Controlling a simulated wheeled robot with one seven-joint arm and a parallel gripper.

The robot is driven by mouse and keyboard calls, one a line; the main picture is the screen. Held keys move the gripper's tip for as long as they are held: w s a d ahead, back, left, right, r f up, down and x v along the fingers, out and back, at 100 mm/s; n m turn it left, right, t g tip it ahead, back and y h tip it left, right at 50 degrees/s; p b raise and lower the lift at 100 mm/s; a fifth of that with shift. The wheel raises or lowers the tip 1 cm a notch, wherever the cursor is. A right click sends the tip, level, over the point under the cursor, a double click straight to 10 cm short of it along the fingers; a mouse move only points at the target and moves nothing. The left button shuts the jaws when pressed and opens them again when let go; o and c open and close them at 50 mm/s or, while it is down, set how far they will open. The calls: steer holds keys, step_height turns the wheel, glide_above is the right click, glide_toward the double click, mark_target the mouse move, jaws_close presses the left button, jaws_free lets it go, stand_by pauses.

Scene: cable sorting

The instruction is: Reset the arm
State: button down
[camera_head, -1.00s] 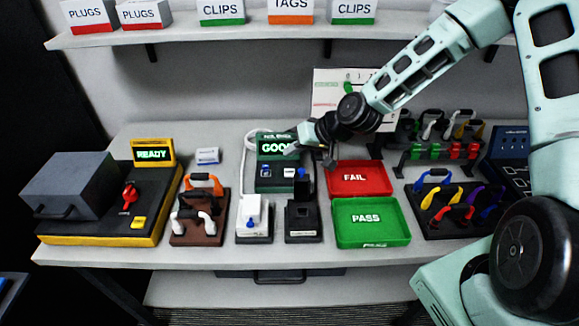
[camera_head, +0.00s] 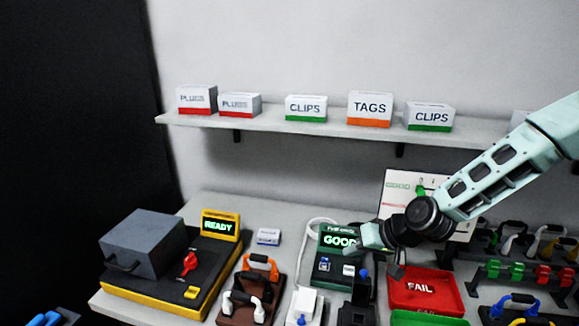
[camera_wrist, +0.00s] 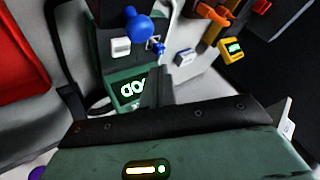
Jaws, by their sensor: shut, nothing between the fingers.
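My gripper (camera_head: 384,250) hangs at the right end of the green tester, whose screen (camera_head: 340,240) reads GOOD. It is shut with nothing in it. In the wrist view, my gripper's closed fingers (camera_wrist: 158,85) show dark in the middle, in front of the tester screen (camera_wrist: 133,88). My arm reaches in from the right, above the table. In the wrist view a blue knob (camera_wrist: 138,26) stands behind the screen.
The red FAIL tray (camera_head: 425,290) is just right of my gripper, with the green PASS tray (camera_head: 420,318) partly cut off below. A yellow-based machine with a READY screen (camera_head: 219,225) stands left. A shelf (camera_head: 270,122) with labelled boxes runs above. Cable racks stand at right.

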steer(key=s+a+r+n+g+h, duration=0.1)
steer(key=s+r, duration=0.3)
steer(key=s, duration=0.6)
steer(key=s+a+r+n+g+h, duration=0.2)
steer(key=s+r, duration=0.3)
steer(key=s, duration=0.5)
steer(key=s+a+r+n+g+h, duration=0.2)
steer(key=s+r, duration=0.3)
steer(key=s, duration=0.6)
steer(key=shift+a+r+n+h, duration=0.15)
steer(key=shift+a+n+h, duration=0.3)
steer(key=shift+n, duration=0.35)
